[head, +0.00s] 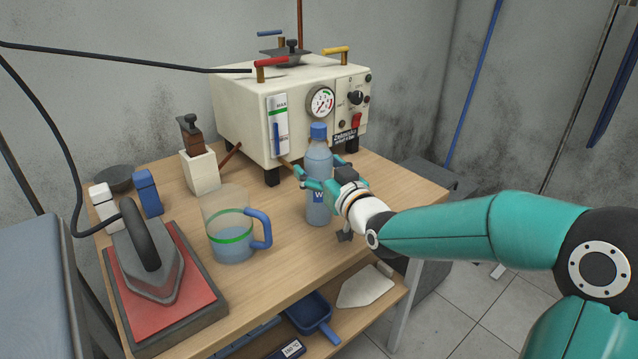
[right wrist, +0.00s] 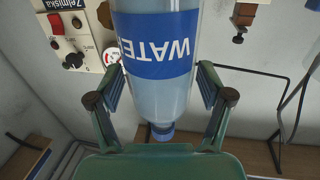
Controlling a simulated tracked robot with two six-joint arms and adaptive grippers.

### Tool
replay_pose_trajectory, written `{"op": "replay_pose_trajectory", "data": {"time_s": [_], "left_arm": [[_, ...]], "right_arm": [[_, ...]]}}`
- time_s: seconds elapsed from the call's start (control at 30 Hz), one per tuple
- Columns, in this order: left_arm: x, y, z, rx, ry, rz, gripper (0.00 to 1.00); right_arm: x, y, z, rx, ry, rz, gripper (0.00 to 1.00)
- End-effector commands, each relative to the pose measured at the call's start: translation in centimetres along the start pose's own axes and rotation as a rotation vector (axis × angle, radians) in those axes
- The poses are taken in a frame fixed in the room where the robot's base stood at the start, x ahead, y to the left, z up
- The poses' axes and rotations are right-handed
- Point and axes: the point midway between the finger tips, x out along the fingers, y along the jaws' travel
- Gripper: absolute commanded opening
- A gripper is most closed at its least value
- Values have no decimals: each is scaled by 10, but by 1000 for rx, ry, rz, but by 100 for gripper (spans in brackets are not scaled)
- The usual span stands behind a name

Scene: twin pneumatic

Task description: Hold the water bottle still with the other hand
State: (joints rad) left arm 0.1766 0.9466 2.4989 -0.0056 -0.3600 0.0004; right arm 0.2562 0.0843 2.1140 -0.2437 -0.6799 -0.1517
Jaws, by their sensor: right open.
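The water bottle (head: 319,160) stands upright on the wooden table, with a blue cap and a blue label. My right gripper (head: 318,172) is at the bottle's upper half, reaching in from the right. Its fingers are open, one on each side of the bottle. In the right wrist view the bottle (right wrist: 165,100) appears upside down between the two spread fingers (right wrist: 160,88), with small gaps showing beside it. Part of the label is hidden by my gripper in the head view. My left gripper is not in view.
A measuring jug (head: 232,240) with a blue handle stands left of the bottle. A cream machine (head: 240,105) with a gauge stands behind it. An iron (head: 148,265) rests on a red pad at the left. A lower shelf holds a blue dustpan (head: 310,312).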

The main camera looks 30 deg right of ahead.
Motion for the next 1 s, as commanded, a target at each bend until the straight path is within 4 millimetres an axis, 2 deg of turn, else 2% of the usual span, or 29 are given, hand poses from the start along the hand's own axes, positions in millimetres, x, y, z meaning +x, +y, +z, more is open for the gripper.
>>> {"op": "replay_pose_trajectory", "data": {"time_s": [0.1,0.2,0.47,0.9,0.93,1.0], "left_arm": [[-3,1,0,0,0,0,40],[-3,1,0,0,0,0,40],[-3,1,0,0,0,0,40],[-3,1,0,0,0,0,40],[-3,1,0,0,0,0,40],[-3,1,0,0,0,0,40]], "right_arm": [[17,0,1,1,0,-1,79],[25,-1,0,0,1,-2,79],[27,-1,1,0,1,-2,77],[26,-1,1,0,0,-2,4],[26,-1,1,0,0,-2,0],[26,-1,-1,0,5,-1,0]]}}
